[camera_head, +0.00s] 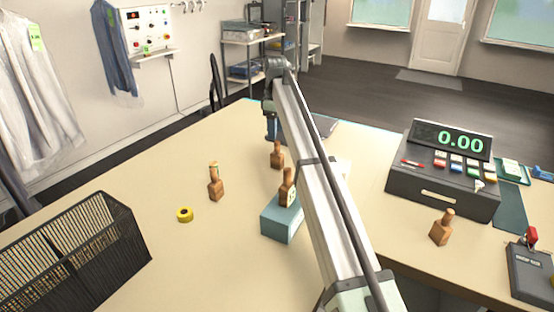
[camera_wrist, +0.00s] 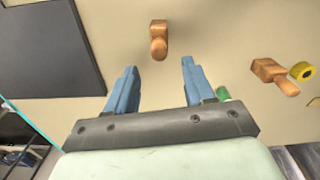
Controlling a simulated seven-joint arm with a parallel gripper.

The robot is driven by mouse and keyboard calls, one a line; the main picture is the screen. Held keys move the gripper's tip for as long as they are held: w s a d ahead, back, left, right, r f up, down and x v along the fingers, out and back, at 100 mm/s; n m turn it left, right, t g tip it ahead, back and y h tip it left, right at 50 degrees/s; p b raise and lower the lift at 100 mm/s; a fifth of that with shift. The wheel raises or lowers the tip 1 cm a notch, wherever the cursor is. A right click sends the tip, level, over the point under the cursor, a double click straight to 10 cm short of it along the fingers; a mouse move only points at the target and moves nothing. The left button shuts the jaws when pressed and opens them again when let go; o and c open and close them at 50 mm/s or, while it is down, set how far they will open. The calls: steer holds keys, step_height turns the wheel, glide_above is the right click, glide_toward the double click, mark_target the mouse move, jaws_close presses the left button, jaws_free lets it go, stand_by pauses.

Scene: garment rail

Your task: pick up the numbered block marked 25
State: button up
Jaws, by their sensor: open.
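Several wooden blocks with knob-like tops stand on the table; I cannot read the number 25 on any. In the head view one block (camera_head: 216,186) is at the left, one (camera_head: 277,156) is near the middle, one (camera_head: 287,190) is at the teal box beside my arm, and one (camera_head: 441,229) is at the right. My gripper (camera_head: 270,129) hangs beyond the middle block, partly hidden by my arm. In the wrist view my gripper (camera_wrist: 160,75) is open and empty. One block (camera_wrist: 158,40) lies ahead of the gap between the fingers; another block (camera_wrist: 270,71) is at the right.
A yellow tape roll (camera_head: 185,215) lies near the left block. A teal box (camera_head: 281,222) stands under my arm. A black wire basket (camera_head: 75,255) is at the left and a cash register (camera_head: 443,175) at the right. A dark flat thing (camera_head: 322,127) lies behind my arm.

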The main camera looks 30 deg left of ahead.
mark_target(277, 143)
steer(key=shift+d+f, duration=0.15)
steer(key=shift+f, duration=1.45)
steer(key=shift+d+f, duration=0.15)
steer(key=shift+f, duration=1.4)
jaws_close()
